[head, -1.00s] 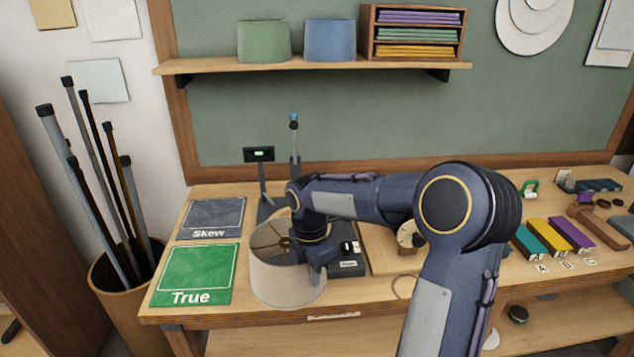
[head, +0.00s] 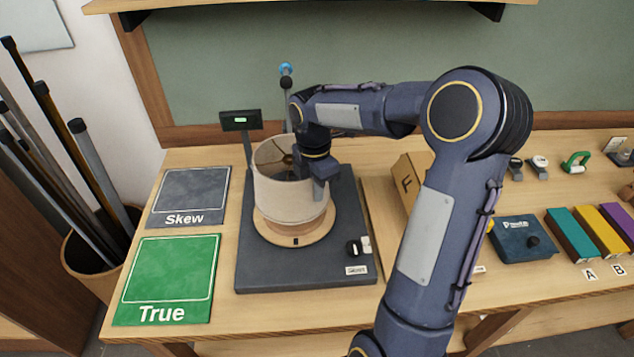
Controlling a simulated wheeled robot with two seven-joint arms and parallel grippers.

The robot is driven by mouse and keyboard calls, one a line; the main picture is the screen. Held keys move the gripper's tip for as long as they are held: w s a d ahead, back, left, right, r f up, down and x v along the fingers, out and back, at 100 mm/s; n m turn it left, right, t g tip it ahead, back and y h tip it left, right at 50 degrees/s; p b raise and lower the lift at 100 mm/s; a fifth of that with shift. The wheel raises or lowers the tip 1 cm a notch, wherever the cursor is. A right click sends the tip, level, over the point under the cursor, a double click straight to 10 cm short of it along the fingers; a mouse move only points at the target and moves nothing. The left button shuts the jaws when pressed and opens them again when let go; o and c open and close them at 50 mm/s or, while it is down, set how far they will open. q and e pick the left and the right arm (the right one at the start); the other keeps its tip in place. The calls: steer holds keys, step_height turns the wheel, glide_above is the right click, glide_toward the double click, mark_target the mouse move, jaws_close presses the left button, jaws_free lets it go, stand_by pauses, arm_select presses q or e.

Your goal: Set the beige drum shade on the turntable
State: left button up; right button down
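The beige drum shade (head: 285,200) is upright over the round wooden plate of the turntable (head: 310,251), which sits on a dark grey base (head: 285,279). A wooden ring shows just below the shade's lower edge; I cannot tell whether the shade touches it. My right gripper (head: 318,186) comes down at the shade's right rim, with one finger outside the wall and the other hidden. It looks shut on the rim. My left gripper is not in view.
A green "True" card (head: 170,270) and a grey "Skew" card (head: 190,192) lie left of the turntable. A small display (head: 240,120) and a blue-tipped post (head: 287,85) stand behind.

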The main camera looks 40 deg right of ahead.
steer(key=shift+f+b, duration=0.3)
steer(key=shift+f, duration=0.15)
steer(key=shift+f+b, duration=1.9)
steer(key=shift+f, duration=0.65)
steer(key=shift+p, duration=0.35)
steer(key=shift+f, duration=0.25)
steer(key=c, duration=1.1)
jaws_free()
